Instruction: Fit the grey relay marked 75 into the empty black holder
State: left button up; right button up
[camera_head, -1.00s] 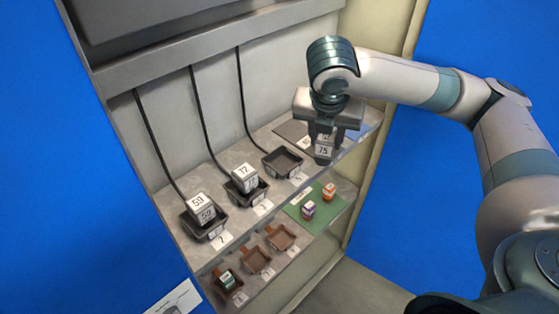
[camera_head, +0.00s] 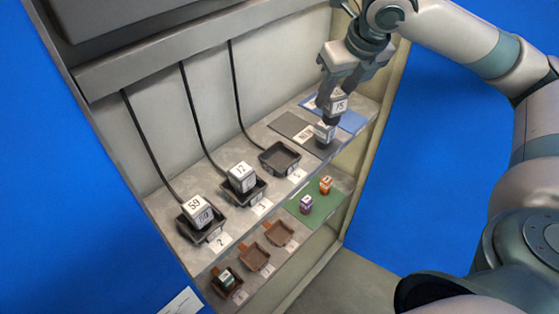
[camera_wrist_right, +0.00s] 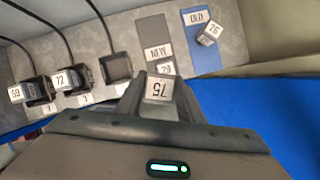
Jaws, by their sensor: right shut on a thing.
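The grey relay marked 75 (camera_head: 338,104) is between the fingers of my right gripper (camera_head: 340,92), raised above the upper shelf. In the right wrist view the 75 relay (camera_wrist_right: 158,89) shows between the fingertips, its number upside down. The empty black holder (camera_head: 280,158) is on the upper shelf, left of and below the gripper, with a cable running to it. It also shows in the right wrist view (camera_wrist_right: 116,68), left of the held relay, apart from it. My left gripper is not in view.
Two black holders left of the empty one carry relays marked 59 (camera_head: 197,211) and 72 (camera_head: 241,177). Another relay (camera_head: 323,132) stands on the grey mat. A blue mat marked OLD (camera_wrist_right: 201,60) bears a relay (camera_wrist_right: 209,34). Brown holders (camera_head: 279,233) are on the lower shelf.

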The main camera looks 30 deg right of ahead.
jog(key=w+a+f+p, duration=0.3)
jog(key=a+f, duration=0.4)
jog(key=a, duration=0.4)
jog(key=shift+a, duration=0.15)
jog(key=shift+f+p, duration=0.7)
jog(key=shift+f, duration=1.3)
jog(key=shift+f, duration=0.3)
jog(key=o, duration=1.1)
